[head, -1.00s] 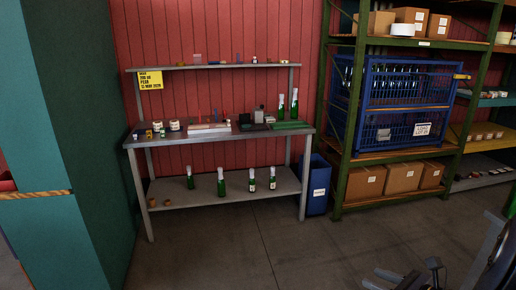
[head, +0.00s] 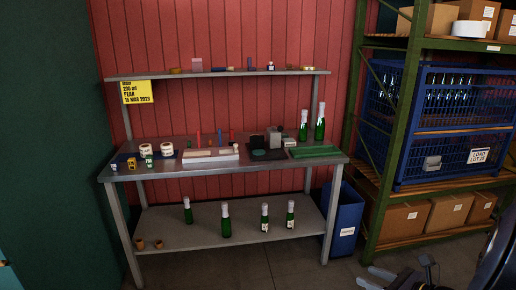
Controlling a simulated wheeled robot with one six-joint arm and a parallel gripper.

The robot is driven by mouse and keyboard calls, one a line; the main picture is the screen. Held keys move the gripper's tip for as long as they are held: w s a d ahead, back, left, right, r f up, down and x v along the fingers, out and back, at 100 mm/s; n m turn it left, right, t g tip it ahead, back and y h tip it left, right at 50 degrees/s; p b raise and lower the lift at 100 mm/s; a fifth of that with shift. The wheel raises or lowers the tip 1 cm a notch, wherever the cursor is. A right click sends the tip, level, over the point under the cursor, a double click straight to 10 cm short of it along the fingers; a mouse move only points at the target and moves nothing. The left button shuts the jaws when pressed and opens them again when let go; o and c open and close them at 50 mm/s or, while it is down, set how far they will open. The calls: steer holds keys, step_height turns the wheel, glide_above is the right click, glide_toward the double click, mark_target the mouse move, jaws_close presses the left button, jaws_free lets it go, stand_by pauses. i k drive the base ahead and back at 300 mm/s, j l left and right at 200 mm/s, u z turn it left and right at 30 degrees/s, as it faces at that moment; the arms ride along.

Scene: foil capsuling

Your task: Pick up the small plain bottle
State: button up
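On the lower shelf of the workbench stand two green bottles with pale tops and no visible label. One (head: 187,211) stands further back at the left and looks smaller. The other (head: 226,222) stands nearer and looks larger. To their right are two bottles with white labels, a left one (head: 265,218) and a right one (head: 291,215). Two more green bottles, a shorter (head: 303,126) and a taller (head: 319,123), stand upright on the worktop. My gripper (head: 376,279) is at the bottom right, partly cut off, fingers apart and empty, far from the bottles.
The workbench (head: 120,172) carries labels, tape rolls, a white tray and a green mat (head: 316,151). Two small brown cups (head: 149,243) sit on its lower shelf. A blue bin (head: 345,222) stands between bench and green rack (head: 376,190). Floor in front is clear.

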mark_target(303, 128)
steer(key=i+l, duration=0.1)
steer(key=i, duration=0.45)
steer(key=i+l+u, duration=0.1)
steer(key=i, duration=0.45)
steer(key=i+l, duration=0.15)
steer(key=i, duration=0.4)
steer(key=i+l, duration=0.2)
steer(key=i, duration=0.3)
steer(key=i+l, duration=0.25)
steer(key=i, duration=0.25)
steer(key=i+l+u, duration=0.1)
steer(key=i, duration=0.4)
steer(key=i+l, duration=0.35)
steer(key=i, duration=0.15)
